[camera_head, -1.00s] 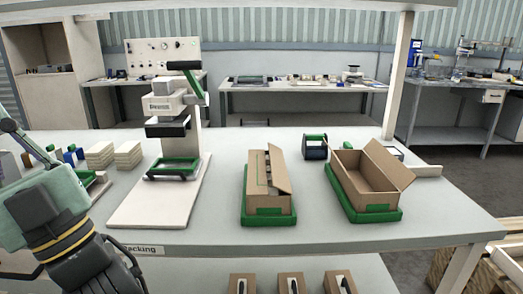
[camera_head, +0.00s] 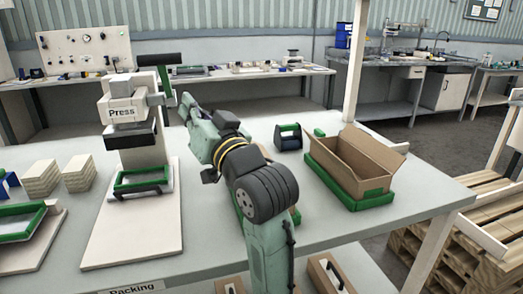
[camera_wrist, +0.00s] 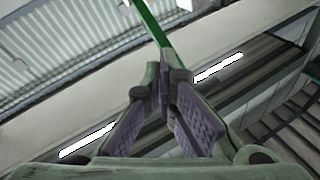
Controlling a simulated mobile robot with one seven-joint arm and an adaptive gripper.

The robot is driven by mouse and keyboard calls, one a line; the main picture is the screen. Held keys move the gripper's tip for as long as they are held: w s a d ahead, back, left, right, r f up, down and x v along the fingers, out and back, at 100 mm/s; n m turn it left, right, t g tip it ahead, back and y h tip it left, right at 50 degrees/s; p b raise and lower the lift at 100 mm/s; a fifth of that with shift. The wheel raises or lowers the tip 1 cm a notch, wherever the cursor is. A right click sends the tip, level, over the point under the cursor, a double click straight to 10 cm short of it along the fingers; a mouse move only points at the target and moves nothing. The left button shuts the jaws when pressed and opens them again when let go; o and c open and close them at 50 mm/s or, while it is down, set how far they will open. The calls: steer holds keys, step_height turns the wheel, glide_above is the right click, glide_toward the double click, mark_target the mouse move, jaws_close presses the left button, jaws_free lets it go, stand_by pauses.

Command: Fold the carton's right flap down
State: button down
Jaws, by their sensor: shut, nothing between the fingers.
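An open brown carton (camera_head: 362,160) stands in a green tray (camera_head: 350,203) at the right of the bench. Its top is open and its right wall or flap stands up and leans outward. A second green tray (camera_head: 296,215) shows only as a small edge behind my arm; any carton in it is hidden. My gripper (camera_head: 186,104) is raised, left of the open carton and apart from it, close to the press handle. In the wrist view my gripper (camera_wrist: 164,92) is shut and empty, with no carton in sight.
The press (camera_head: 130,125) stands on a white board at the left, with its dark handle (camera_head: 150,60) near my gripper. Pallets (camera_head: 470,225) lie beyond the bench's right edge. A green strip (camera_wrist: 148,22) crosses the wrist view.

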steer(key=w+d+f+m+g+h, duration=0.1)
steer(key=d+f+m+h, duration=0.25)
steer(key=d, duration=0.75)
steer(key=d+f+m+g+h, duration=0.1)
steer(key=d+f+m+h, duration=0.3)
steer(key=d, duration=0.7)
steer(key=shift+n+y, duration=0.45)
steer(key=shift+n, duration=0.5)
steer(key=p+x, duration=0.1)
steer(key=x, duration=0.5)
steer(key=p+x, duration=0.1)
steer(key=x, duration=0.3)
steer(key=shift+s+a+f+p, duration=0.1)
steer(key=shift+a+f+p, duration=0.2)
steer(key=shift+f, duration=0.1)
steer(key=f, duration=0.1)
steer(key=a+f, duration=0.1)
steer(key=f, duration=0.1)
steer(key=shift+s+a, duration=0.15)
steer(key=shift+s, duration=0.2)
steer(key=shift+a+f, duration=0.15)
steer(key=shift+f, duration=0.15)
